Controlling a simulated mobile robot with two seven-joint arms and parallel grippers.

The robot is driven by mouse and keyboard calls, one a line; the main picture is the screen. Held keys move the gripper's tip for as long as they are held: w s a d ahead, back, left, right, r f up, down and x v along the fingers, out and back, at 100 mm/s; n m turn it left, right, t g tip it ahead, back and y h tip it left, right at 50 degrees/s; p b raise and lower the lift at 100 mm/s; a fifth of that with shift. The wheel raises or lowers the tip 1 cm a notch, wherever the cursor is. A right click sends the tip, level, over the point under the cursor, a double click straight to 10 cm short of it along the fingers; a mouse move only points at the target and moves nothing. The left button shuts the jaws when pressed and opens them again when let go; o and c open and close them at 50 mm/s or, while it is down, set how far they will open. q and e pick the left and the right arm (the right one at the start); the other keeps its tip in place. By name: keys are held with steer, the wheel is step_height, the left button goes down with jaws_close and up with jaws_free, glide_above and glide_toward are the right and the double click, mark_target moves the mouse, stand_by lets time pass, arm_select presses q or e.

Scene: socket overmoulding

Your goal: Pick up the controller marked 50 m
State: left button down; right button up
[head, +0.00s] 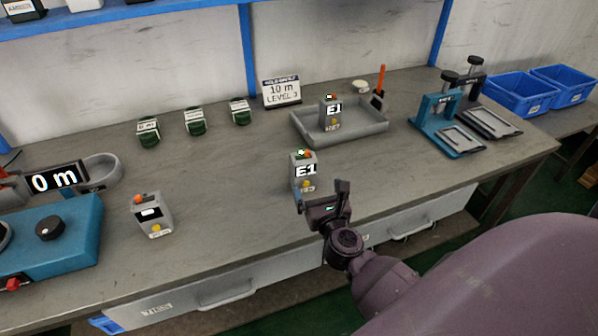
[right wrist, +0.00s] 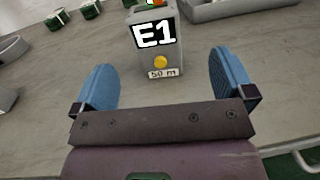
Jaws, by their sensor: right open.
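The controller marked 50 m (right wrist: 158,60) is a small grey box standing upright on the bench, with a display reading E1, a yellow button and a "50 m" label. It also shows in the head view (head: 304,172), near the bench's middle. My right gripper (head: 322,198) is open and just in front of it, toward the bench's front edge. In the right wrist view, the blue fingers of my right gripper (right wrist: 165,78) are spread wide, with the controller ahead between them and not gripped. My left gripper is not in view.
Another E1 controller (head: 331,112) stands in a grey tray (head: 364,132) behind. A third controller (head: 152,215) stands to the left. Several green-based items (head: 195,121) and a "10 m LEVEL 3" sign (head: 282,92) are at the back. A blue press (head: 437,124) stands right. The bench around the 50 m controller is clear.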

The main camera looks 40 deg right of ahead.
mark_target(306, 169)
steer(key=x, duration=0.5)
steer(key=shift+w+a, duration=0.1)
steer(key=shift+w, duration=0.05)
steer(key=shift+a+x, duration=0.15)
steer(key=shift+x, duration=1.25)
steer(key=shift+a+x, duration=0.1)
steer(key=shift+x, duration=1.3)
steer(key=shift+w+r, duration=0.1)
steer(key=shift+r, duration=0.1)
steer(key=c, duration=1.1)
